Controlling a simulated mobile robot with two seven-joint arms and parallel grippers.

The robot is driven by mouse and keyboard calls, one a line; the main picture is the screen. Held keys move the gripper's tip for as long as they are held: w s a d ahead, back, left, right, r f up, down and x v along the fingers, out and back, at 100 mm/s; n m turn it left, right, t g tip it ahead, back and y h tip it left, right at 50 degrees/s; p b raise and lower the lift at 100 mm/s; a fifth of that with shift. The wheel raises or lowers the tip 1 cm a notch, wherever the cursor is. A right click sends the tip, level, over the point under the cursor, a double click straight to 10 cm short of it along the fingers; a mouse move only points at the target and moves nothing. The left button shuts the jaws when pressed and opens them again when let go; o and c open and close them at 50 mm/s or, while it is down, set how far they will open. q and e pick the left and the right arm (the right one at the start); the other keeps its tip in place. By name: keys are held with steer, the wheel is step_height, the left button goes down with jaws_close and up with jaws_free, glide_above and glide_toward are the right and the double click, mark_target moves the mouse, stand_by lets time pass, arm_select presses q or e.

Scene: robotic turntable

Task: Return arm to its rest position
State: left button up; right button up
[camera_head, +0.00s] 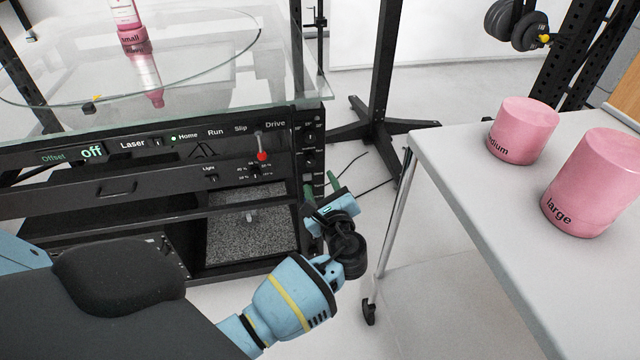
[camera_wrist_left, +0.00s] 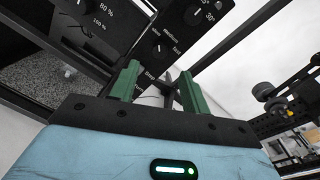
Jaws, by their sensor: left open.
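My left gripper (camera_head: 322,190) shows in the head view in front of the right end of the turntable's control panel (camera_head: 170,150). In the left wrist view its two green fingers (camera_wrist_left: 158,85) stand apart with nothing between them. Panel dials (camera_wrist_left: 168,35) appear just beyond the fingers; I cannot tell whether they touch. The panel reads "off" and a small green light shows by "Home". A lever with a red knob (camera_head: 262,156) stands near "Drive". My right gripper is not in view.
A glass turntable top (camera_head: 290,75) carries a pink "small" cylinder (camera_head: 133,38). A grey table (camera_head: 470,220) on the right holds a pink "medium" cylinder (camera_head: 523,130) and a pink "large" cylinder (camera_head: 595,185). A black stand (camera_head: 380,125) is behind. Open floor lies between the turntable and table.

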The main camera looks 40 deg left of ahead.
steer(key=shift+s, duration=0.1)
